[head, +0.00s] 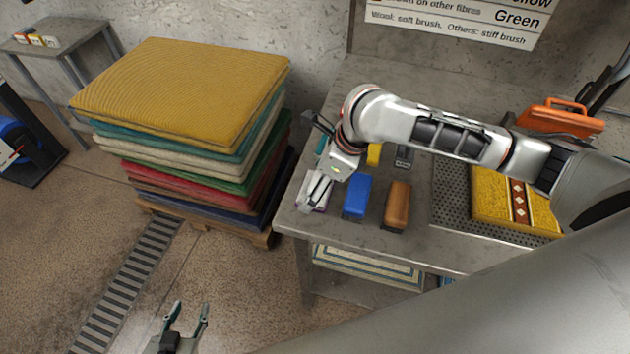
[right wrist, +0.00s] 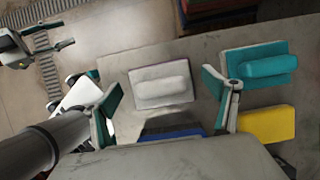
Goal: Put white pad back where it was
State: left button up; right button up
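The white pad (head: 322,204) lies flat at the left edge of the grey table in the head view, partly covered by a finger of my right gripper. In the right wrist view the white pad (right wrist: 160,84) rests on the table with its raised handle up. My right gripper (right wrist: 165,100) is open, its fingers spread on either side of the pad, with visible space between; I cannot tell its exact height. My left gripper (head: 190,310) is open and empty over the floor at the lower left, away from the table.
A teal pad (right wrist: 258,65) and a yellow pad (right wrist: 268,124) lie right of the white pad in the wrist view. A blue block (head: 357,195) and a brown brush (head: 397,204) stand nearby on the table (head: 300,222). A stack of rugs (head: 185,85) stands left of it.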

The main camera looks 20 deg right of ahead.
jog(key=v, duration=1.2)
jog(key=shift+s, duration=0.1)
dwell(0.4)
